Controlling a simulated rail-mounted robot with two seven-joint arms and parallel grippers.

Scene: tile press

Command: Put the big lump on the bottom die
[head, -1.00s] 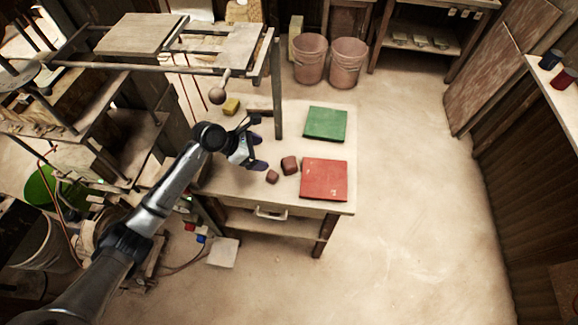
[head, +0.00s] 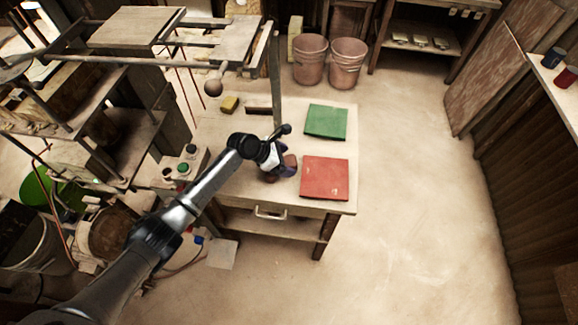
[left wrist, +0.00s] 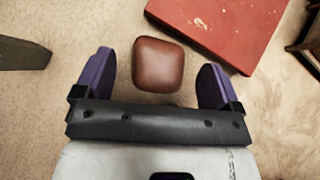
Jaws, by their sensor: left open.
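The big lump is a rounded reddish-brown block (left wrist: 158,65). In the left wrist view it lies between the two purple fingers, with a gap on each side. In the head view the big lump (head: 290,160) shows partly behind my left gripper (head: 284,154). My left gripper (left wrist: 155,80) is open, over the table and around the lump without visible contact. The small lump is hidden behind the gripper in the head view. The press frame (head: 150,63) stands at the left; I cannot tell its bottom die for certain. My right gripper is not in view.
A red board (head: 325,180) lies right of the lump, also in the left wrist view (left wrist: 232,25). A green board (head: 326,122) lies behind it. A yellow block (head: 229,103) and the press's post (head: 275,90) stand at the back left.

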